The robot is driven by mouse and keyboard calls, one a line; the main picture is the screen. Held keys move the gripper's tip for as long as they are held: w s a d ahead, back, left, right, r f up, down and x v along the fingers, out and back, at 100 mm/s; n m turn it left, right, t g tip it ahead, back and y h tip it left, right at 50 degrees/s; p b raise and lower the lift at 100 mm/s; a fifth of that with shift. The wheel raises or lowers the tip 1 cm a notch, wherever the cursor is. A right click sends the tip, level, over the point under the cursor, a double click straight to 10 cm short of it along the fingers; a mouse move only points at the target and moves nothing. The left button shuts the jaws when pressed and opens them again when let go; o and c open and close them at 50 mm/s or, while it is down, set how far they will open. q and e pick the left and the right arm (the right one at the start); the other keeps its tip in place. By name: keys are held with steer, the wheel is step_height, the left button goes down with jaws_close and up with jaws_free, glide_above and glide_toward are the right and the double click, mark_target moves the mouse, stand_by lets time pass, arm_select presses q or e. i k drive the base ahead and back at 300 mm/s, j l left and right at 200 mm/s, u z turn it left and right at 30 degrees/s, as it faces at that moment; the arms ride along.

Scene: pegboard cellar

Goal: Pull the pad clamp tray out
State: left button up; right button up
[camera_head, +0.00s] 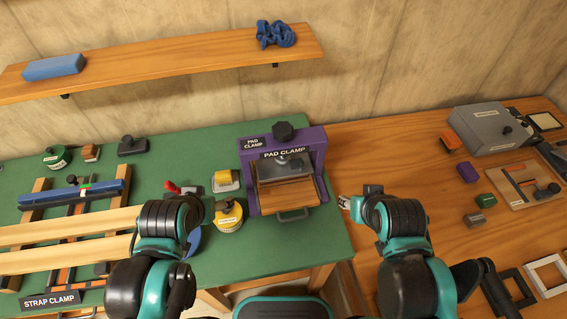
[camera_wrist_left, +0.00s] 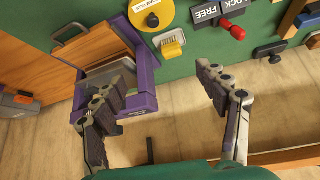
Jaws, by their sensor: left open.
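The purple pad clamp (camera_head: 316,150) stands on the green bench top, with a dark knob on top. Its wooden tray (camera_head: 312,190) sits in the frame under a grey pad, with a metal handle (camera_head: 293,214) at its front. The left wrist view also shows the purple frame (camera_wrist_left: 142,104), tray (camera_wrist_left: 98,38) and handle (camera_wrist_left: 70,32). My left gripper (camera_wrist_left: 163,62) is open and empty, its fingers apart; its left finger overlaps the clamp in that view. In the head view my left wrist hides its fingers. My right gripper (camera_head: 344,202) is right of the clamp, its finger opening unclear.
A yellow can (camera_head: 229,217), a yellow-topped block (camera_head: 226,181) and a red-knobbed lever (camera_head: 171,187) stand left of the clamp. The strap clamp (camera_head: 50,300) with long boards lies further left. Small blocks and a grey case (camera_head: 487,128) are on the right bench.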

mark_target(278, 197)
steer(key=k+z, duration=0.75)
